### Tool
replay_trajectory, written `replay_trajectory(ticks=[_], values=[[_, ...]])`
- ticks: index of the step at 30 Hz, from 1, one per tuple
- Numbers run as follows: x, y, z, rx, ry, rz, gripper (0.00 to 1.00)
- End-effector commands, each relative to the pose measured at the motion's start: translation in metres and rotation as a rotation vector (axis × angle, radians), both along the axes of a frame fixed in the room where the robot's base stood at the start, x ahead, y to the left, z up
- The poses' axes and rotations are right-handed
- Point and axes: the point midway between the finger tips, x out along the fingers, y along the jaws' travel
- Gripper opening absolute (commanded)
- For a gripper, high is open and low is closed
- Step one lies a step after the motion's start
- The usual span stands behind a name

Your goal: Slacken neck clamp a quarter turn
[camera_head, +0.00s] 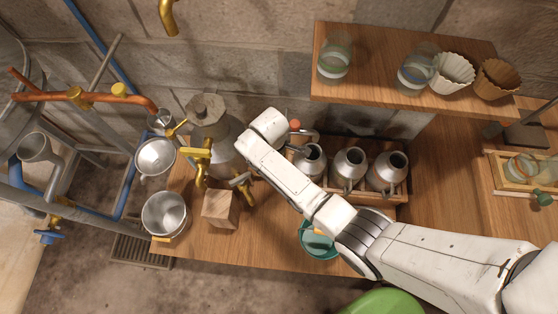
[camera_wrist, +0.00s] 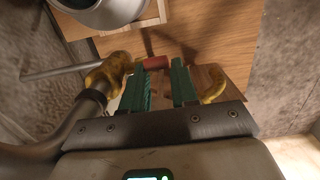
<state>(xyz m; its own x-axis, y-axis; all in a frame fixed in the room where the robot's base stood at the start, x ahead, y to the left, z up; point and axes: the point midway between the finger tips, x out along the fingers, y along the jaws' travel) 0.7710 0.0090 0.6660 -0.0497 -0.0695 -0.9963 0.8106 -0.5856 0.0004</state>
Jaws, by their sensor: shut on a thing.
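My gripper (camera_wrist: 162,78) shows in the wrist view with two green fingers set apart. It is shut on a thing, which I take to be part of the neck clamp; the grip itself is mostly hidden. A worn yellow fitting (camera_wrist: 108,72) with a red end (camera_wrist: 152,63) lies beside the left fingertip. A curved yellow part (camera_wrist: 214,86) shows beside the right finger. In the head view the grey still vessel (camera_head: 222,130) stands left of my white arm, with a yellow tap (camera_head: 200,158) in front. My arm hides the fingertips there.
A wooden block (camera_head: 220,208) and a metal pot (camera_head: 166,214) stand near the bench's front. A crate (camera_head: 396,195) of several metal jugs is right of my arm. A shelf (camera_head: 385,88) holds jars and filters. Pipes crowd the left.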

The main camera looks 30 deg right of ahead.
Motion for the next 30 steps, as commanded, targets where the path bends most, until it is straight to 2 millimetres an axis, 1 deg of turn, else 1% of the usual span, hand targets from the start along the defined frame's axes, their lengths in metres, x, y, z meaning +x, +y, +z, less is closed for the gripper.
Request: replay_trajectory(ticks=[1, 4, 10, 13, 24, 30], values=[[0.005, 0.004, 0.003, 0.011, -0.012, 0.008, 0.00], [0.007, 0.005, 0.002, -0.012, 0.004, 0.010, 0.00], [0.011, 0.010, -0.004, -0.172, 0.119, 0.012, 0.00], [0.010, 0.011, -0.004, -0.215, 0.154, 0.008, 0.00], [0.009, 0.010, -0.002, -0.246, 0.175, 0.001, 0.00], [0.011, 0.012, -0.009, -0.307, 0.217, 0.004, 0.00]])
